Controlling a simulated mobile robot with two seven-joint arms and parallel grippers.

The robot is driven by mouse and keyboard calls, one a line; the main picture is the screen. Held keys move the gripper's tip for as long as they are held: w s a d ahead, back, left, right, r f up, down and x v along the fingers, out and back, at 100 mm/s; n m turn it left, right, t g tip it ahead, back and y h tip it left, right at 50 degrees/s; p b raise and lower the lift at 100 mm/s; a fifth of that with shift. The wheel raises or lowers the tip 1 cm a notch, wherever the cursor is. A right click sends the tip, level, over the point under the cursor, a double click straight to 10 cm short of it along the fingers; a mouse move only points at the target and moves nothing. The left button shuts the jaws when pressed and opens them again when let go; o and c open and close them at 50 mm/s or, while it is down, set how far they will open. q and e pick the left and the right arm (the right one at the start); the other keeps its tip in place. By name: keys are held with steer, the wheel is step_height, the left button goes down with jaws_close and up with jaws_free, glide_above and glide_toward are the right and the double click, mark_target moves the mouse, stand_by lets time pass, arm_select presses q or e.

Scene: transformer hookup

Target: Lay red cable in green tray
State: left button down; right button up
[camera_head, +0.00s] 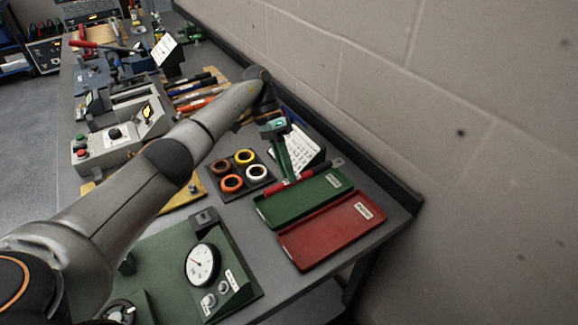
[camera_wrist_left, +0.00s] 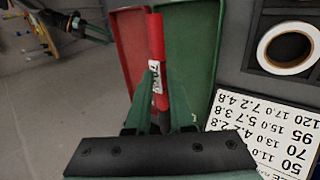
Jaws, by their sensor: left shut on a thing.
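The red cable (camera_head: 312,174) is a short, straight red piece with a dark end and a white label, which shows in the left wrist view (camera_wrist_left: 156,40). My left gripper (camera_head: 290,177) is shut on it, with the fingers (camera_wrist_left: 158,112) on either side near its dark end. The green tray (camera_head: 305,202) lies flat on the bench. In the head view the cable runs along its far edge; in the wrist view (camera_wrist_left: 190,45) it overlaps the tray's border with the red tray. I cannot tell whether it touches the tray. My right gripper is out of view.
A red tray (camera_head: 335,232) lies beside the green one, near the bench end. A dark holder with several tape rolls (camera_head: 245,157) and a white printed card (camera_head: 300,150) are close by. A green panel with a dial gauge (camera_head: 202,264) stands nearer. A block wall runs behind the bench.

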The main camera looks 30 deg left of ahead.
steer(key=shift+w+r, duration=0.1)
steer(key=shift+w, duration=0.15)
arm_select(q)
steer(key=shift+s+a+f+b, duration=0.1)
steer(key=shift+f+b, duration=0.8)
steer(key=shift+f, duration=1.35)
steer(key=shift+f+b, duration=0.5)
steer(key=shift+f, duration=0.4)
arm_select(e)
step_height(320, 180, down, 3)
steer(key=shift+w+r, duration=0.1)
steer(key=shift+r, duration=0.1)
arm_select(q)
steer(key=shift+p, duration=0.35)
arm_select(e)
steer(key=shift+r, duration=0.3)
arm_select(q)
steer(key=shift+f, duration=0.15)
